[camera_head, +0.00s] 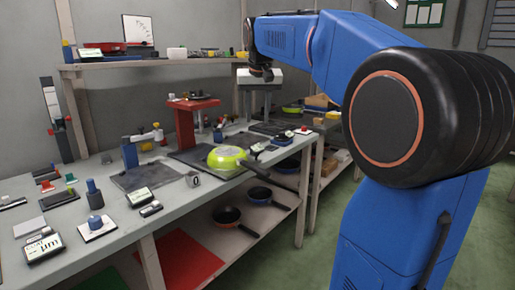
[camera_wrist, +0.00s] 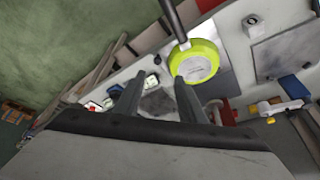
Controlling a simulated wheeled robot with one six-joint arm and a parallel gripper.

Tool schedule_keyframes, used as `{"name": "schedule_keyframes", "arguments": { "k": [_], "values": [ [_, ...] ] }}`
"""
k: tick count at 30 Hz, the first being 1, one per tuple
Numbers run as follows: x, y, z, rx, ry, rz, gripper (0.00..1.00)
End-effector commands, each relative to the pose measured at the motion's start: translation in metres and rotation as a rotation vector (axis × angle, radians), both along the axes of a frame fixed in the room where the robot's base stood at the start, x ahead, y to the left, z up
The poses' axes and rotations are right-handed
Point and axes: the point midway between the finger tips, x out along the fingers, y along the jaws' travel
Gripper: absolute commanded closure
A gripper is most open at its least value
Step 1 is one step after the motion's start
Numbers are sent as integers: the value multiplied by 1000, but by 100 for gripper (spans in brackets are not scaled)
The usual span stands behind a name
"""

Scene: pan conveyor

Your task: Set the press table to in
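I cannot tell for sure which part is the press table. A pale grey machine head on two posts (camera_head: 259,77), which may be the press, stands at the far end of the bench. A dark flat plate (camera_head: 272,128) lies at its foot; whether it slides in or out I cannot tell. My gripper (camera_head: 263,73) is in front of the machine head in the head view. In the wrist view my gripper's two fingers (camera_wrist: 156,84) stand apart with nothing held between them.
A red stand (camera_head: 186,128) stands on the bench (camera_head: 170,212). A lime-green pan (camera_head: 226,157) sits near the front edge and shows in the wrist view (camera_wrist: 196,66). Gauges and small tools crowd the bench's near left.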

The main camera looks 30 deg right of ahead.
Motion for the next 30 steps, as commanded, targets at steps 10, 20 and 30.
{"name": "schedule_keyframes", "arguments": {
  "k": [10, 20, 30],
  "values": [
    [16, -10, -10, 1, 3, -17, 63],
    [35, -19, -63, 0, 3, -16, 63],
    [55, -29, -118, 0, 3, -16, 63]
  ]
}}
